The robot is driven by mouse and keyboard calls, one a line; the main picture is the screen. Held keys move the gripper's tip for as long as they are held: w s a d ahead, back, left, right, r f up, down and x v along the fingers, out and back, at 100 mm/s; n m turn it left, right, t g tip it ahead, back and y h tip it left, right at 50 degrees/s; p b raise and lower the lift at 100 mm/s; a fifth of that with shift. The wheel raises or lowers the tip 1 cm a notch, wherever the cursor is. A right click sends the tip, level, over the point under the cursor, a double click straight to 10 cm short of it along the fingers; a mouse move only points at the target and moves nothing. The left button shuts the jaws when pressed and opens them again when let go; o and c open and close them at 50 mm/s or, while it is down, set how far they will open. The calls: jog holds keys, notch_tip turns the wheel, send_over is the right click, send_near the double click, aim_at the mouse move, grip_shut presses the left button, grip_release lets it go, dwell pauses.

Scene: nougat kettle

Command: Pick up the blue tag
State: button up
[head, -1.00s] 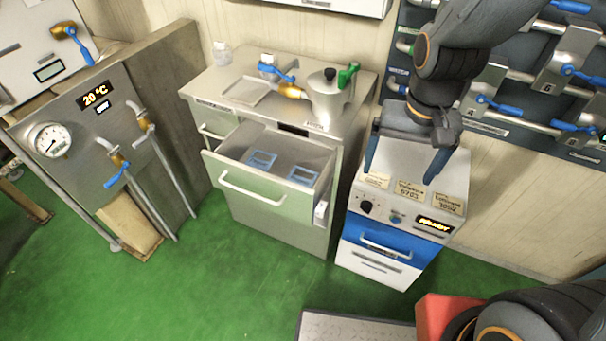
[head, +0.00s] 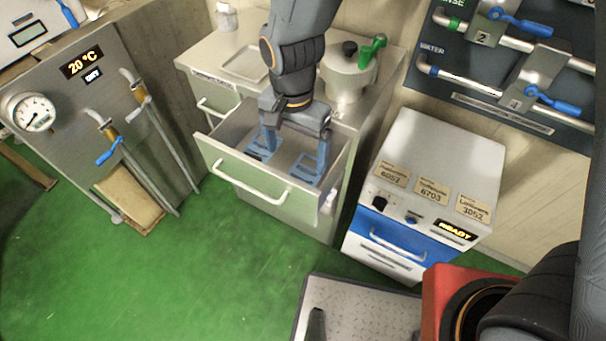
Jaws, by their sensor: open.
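The drawer (head: 240,178) is pulled out from a metal cabinet, its walls close around my gripper. A kettle (head: 346,80) with a green handle stands on the cabinet top behind my arm. A white and blue machine (head: 430,185) stands to the right. The green floor in front is clear.

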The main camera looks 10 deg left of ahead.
aim_at(298, 177)
jog(key=shift+w+f+b, duration=0.3)
jog(key=shift+f+b, duration=0.55)
jog(key=shift+f, duration=0.15)
jog(key=shift+w+f+b, duration=0.3)
jog(key=shift+f+b, duration=0.5)
jog(key=shift+f, duration=4.05)
jog(key=shift+c, duration=0.3)
jog(key=c, duration=1.1)
